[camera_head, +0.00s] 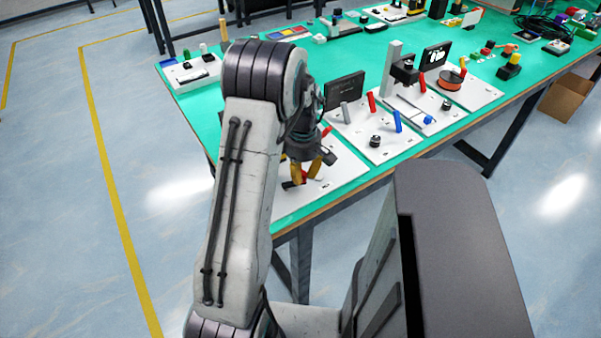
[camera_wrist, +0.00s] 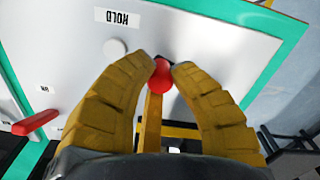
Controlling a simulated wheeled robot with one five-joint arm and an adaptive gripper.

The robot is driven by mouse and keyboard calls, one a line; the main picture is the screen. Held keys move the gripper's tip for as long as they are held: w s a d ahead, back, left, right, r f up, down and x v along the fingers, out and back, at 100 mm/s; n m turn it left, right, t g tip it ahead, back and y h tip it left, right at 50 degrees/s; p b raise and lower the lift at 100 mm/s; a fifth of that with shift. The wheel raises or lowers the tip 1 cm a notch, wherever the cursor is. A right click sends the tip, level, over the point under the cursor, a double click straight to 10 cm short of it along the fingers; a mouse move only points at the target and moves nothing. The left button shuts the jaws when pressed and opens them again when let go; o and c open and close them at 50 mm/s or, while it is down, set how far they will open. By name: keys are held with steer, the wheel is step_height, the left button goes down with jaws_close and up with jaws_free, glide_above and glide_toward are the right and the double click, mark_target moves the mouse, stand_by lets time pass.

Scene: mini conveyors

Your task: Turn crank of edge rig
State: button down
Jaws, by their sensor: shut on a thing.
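My gripper (camera_head: 307,172) is down at the white rig plate (camera_head: 343,172) near the front edge of the table. In the wrist view its two yellow fingers (camera_wrist: 162,70) close around a red rounded knob (camera_wrist: 160,78), which looks like the crank's grip. A dark part shows just behind the knob; the rest of the crank is hidden by the fingers. The plate in the wrist view (camera_wrist: 190,35) carries a label reading HOLD (camera_wrist: 118,17) and a white round button (camera_wrist: 115,47).
A red lever (camera_wrist: 37,121) stands left of the fingers in the wrist view. Open floor lies left of the green table.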

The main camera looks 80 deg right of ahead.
steer(key=m, duration=0.1)
steer(key=a+m+b, duration=0.1)
steer(key=shift+s+a+f+m, duration=0.1)
steer(key=shift+s+f+m, duration=0.05)
steer(key=shift+m, duration=0.25)
steer(key=m, duration=0.1)
steer(key=a+m+b, duration=0.1)
steer(key=m, duration=0.1)
steer(key=shift+a+m, duration=0.25)
steer(key=shift+m, duration=0.05)
steer(key=m, duration=0.1)
steer(key=a+m, duration=0.1)
steer(key=m+b, duration=0.1)
steer(key=m, duration=0.1)
steer(key=shift+w+a, duration=0.25)
steer(key=shift+w, duration=0.1)
steer(key=shift+w+a+m+b, duration=0.15)
steer(key=shift+w+a+m, duration=0.1)
steer(key=shift+m, duration=0.55)
steer(key=shift+w+a+m+b, duration=0.1)
steer(key=shift+a+m+b, duration=0.1)
steer(key=shift+m, duration=0.6)
steer(key=c, duration=1.1)
jaws_free()
steer(key=shift+d, duration=0.1)
